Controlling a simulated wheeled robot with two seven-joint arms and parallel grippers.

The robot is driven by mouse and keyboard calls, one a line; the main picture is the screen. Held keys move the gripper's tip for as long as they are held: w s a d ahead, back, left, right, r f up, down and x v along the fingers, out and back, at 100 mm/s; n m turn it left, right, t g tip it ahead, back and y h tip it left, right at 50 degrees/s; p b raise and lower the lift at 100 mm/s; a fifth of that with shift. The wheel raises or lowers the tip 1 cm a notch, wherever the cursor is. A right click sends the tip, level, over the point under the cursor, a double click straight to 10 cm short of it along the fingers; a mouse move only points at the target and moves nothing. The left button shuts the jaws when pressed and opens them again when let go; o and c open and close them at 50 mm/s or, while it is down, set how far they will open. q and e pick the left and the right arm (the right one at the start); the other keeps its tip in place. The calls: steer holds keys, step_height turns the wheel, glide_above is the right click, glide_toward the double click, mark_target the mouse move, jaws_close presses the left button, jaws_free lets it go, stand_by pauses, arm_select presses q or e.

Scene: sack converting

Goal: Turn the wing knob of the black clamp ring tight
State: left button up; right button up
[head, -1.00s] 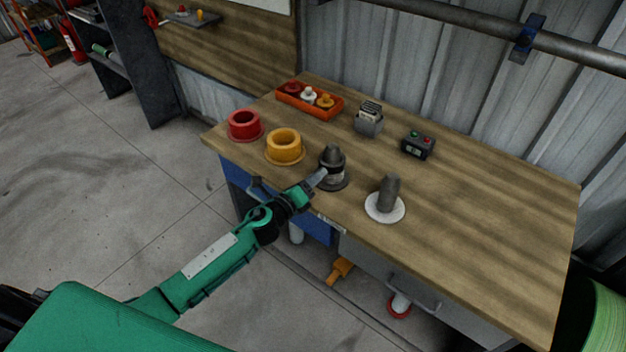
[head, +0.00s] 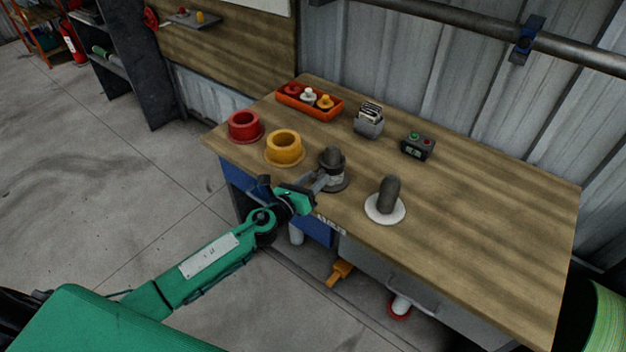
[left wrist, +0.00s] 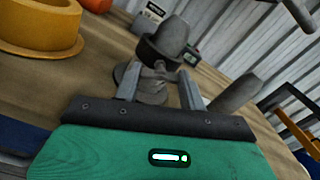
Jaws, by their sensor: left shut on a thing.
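The black clamp ring (left wrist: 158,52) sits around a grey upright post (left wrist: 171,36) on a round base. In the head view the post (head: 333,154) stands near the table's front edge. The grey wing knob (left wrist: 160,72) is on the near side of the ring, between the fingers of my left gripper (left wrist: 160,88). My left gripper (head: 319,184) reaches in from the front left and is shut on the knob. The fingers partly hide the knob, and its exact angle is hard to tell. My right gripper is not in view.
A yellow flanged ring (head: 285,147) and a red one (head: 244,126) stand to the left. A second grey post on a white disc (head: 385,207) stands to the right. An orange tray (head: 310,101), a grey holder (head: 368,122) and a button box (head: 417,147) are behind. The right tabletop is clear.

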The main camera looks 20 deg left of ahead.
arm_select(q)
steer(key=o, duration=0.9)
steer(key=shift+o, duration=0.4)
steer(key=shift+s+a+f, duration=0.1)
steer(key=shift+s+a, duration=0.05)
steer(key=shift+s, duration=0.1)
steer(key=b+v, duration=0.3)
steer(key=v, duration=1)
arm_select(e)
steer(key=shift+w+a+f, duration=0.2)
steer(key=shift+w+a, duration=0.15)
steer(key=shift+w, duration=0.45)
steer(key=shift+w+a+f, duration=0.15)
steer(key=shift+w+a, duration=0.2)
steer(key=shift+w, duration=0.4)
arm_select(q)
steer(key=shift+s, duration=0.1)
